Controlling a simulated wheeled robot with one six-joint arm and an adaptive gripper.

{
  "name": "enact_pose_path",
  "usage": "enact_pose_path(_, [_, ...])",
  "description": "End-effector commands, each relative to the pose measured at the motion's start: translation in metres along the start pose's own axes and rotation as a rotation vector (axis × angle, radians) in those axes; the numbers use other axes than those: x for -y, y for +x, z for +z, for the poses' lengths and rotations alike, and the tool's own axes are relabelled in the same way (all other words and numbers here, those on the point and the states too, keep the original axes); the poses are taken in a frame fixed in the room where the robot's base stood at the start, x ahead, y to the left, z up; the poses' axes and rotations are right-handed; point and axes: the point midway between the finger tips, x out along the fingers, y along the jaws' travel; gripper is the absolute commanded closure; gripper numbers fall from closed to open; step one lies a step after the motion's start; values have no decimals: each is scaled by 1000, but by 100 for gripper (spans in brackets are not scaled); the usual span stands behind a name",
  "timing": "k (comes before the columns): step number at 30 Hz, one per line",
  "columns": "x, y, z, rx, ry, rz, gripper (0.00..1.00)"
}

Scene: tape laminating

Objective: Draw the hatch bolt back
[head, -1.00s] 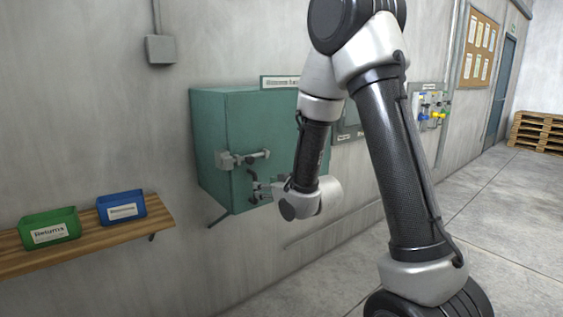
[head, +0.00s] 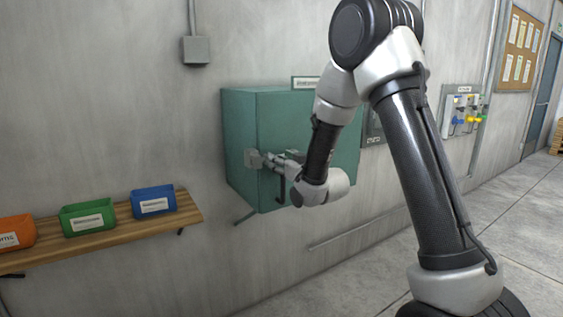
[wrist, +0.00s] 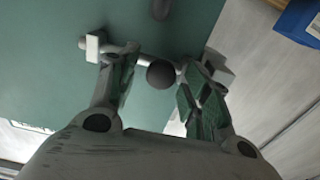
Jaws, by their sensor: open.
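The hatch is a green wall cabinet (head: 240,115), its front plain green in the wrist view (wrist: 60,50). The bolt is a grey bar with a dark ball knob (wrist: 160,75). A pale guide block (wrist: 93,46) stands at its left and another (wrist: 217,69) at its right. In the head view the bolt's bracket (head: 254,158) sits near the cabinet's front left edge. My gripper (wrist: 158,72) is open, one finger on each side of the knob; I cannot tell whether either finger touches it. In the head view my gripper (head: 278,162) partly hides the bolt.
A dark handle (head: 281,188) shows below the bolt. A wooden shelf (head: 110,235) at left carries blue (head: 153,200), green (head: 88,218) and orange (head: 15,232) bins. A panel with coloured parts (head: 463,112) is on the wall at right.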

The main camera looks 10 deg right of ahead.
Motion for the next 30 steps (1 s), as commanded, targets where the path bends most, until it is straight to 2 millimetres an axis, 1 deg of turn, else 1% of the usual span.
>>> enact_pose_path(2, [0,0,0,0,0,0,52])
enact_pose_path(3, [0,0,0,0,0,0,53])
enact_pose_path(8, [0,0,0,0,0,0,83])
enact_pose_path(9, [0,0,0,0,0,0,90])
enact_pose_path(11, [0,0,0,0,0,0,100])
enact_pose_path(15, [-1,0,0,0,0,0,100])
enact_pose_path(17, [-6,0,0,0,0,1,100])
enact_pose_path(21, [-31,0,0,0,0,5,100])
enact_pose_path(24, [-42,0,0,0,0,2,100])
enact_pose_path(30, [-45,0,0,0,0,2,100])
